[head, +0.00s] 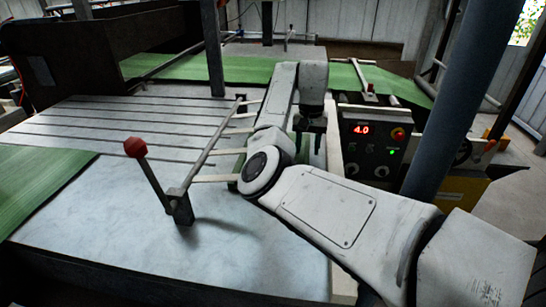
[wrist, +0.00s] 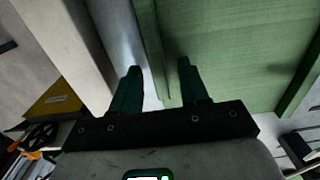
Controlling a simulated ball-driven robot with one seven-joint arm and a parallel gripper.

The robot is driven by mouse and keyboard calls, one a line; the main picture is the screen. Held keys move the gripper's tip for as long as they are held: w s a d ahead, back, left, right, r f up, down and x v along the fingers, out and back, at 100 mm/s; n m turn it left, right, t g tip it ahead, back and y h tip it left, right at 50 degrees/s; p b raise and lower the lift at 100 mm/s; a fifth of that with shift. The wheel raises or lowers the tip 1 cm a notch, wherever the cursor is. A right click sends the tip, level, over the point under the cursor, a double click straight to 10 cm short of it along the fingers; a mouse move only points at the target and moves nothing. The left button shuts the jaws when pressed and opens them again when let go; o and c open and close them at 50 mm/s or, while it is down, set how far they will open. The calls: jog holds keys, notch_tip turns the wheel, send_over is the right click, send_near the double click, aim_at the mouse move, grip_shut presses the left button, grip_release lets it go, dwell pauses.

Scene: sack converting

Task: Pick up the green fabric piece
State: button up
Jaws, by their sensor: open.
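Green fabric lies at the left edge of the metal table (head: 40,190) in the head view. More of it runs across the back (head: 240,69). In the wrist view a broad green sheet (wrist: 245,50) fills the upper right, with a long edge running between my fingers. I cannot tell whether these are one piece. My gripper (wrist: 158,72) is open, with its two dark green fingers apart and nothing seen held between them. One finger shows against the pale surface, the other against the green. In the head view my gripper (head: 311,128) is partly hidden by my arm.
A lever with a red knob (head: 136,147) stands on the metal table (head: 240,255), joined to a bar with several pale fingers (head: 217,178). A control box (head: 372,145) showing 4.0 stands right of my gripper. A blue-grey post (head: 462,100) rises at the right.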

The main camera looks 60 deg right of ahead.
jog(key=shift+c, duration=0.3)
grip_shut()
jog(key=shift+r, duration=0.1)
